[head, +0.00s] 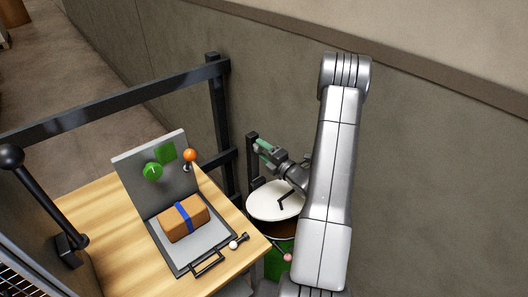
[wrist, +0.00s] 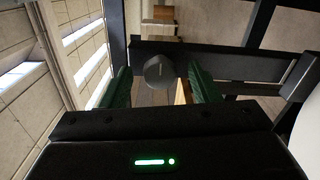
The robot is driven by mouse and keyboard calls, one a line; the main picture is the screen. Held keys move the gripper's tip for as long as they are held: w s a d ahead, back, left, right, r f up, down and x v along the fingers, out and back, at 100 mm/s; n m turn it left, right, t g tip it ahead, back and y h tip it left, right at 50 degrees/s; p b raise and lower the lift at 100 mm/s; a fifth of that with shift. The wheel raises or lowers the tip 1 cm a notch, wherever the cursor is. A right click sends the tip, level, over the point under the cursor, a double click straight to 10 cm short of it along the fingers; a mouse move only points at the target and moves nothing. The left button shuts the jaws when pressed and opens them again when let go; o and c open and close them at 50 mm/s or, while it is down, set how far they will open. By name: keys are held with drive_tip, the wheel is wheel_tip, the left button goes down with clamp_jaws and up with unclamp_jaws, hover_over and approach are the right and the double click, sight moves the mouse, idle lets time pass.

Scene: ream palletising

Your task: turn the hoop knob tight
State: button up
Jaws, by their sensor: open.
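My gripper (head: 262,147) is open and empty, its green fingers beside a black post, above the far edge of the drum. In the wrist view the fingers (wrist: 161,84) stand apart, with a dark round knob (wrist: 159,71) showing between them; the fingers do not touch it. I cannot tell whether this is the hoop knob or how far off it is. The drum has a white lid (head: 268,203) with a dark hoop around its rim. A pink ball (head: 288,257) shows low at the drum's front. My arm hides the drum's right side.
Black rails (head: 120,95) stand behind the table. A wall rises behind my arm.

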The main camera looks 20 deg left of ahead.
drive_tip(key=b+v, duration=0.2)
drive_tip(key=v, duration=1.1)
drive_tip(key=shift+s+d, duration=0.15)
drive_tip(key=shift+d, duration=0.2)
drive_tip(key=p+x, duration=0.2)
drive_tip(key=x, duration=1.1)
drive_tip(key=shift+a, duration=0.4)
drive_tip(key=shift+d, duration=0.1)
